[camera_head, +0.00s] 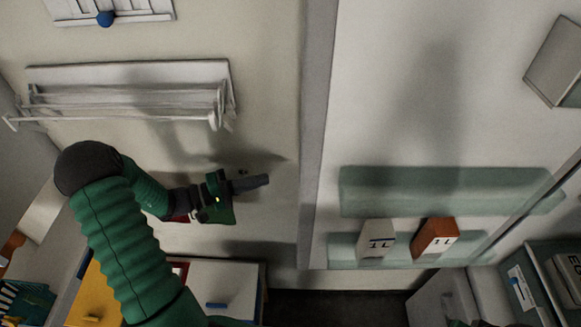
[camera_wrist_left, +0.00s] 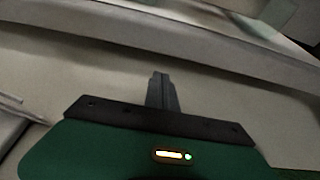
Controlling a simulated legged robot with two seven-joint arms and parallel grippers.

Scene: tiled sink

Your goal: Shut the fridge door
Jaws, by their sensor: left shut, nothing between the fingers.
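The fridge door (camera_head: 400,110) stands open at the right of the head view, its inner face toward me. Two 1L cartons, one white (camera_head: 376,240) and one orange-brown (camera_head: 435,238), stand in its lower greenish shelf. My left gripper (camera_head: 266,180) is shut and empty, its fingers pointing right, left of the door's grey side edge (camera_head: 313,120). A gap shows between them in this view. In the left wrist view the closed fingers (camera_wrist_left: 160,78) point toward a long pale edge (camera_wrist_left: 190,45); I cannot tell whether they touch it.
A white drying rack (camera_head: 130,95) hangs on the wall at upper left. A white cabinet (camera_head: 222,285) with a blue handle and a yellow one (camera_head: 100,295) stand below my left arm. Shelves with boxes (camera_head: 565,275) are at lower right. Dark floor shows at bottom centre.

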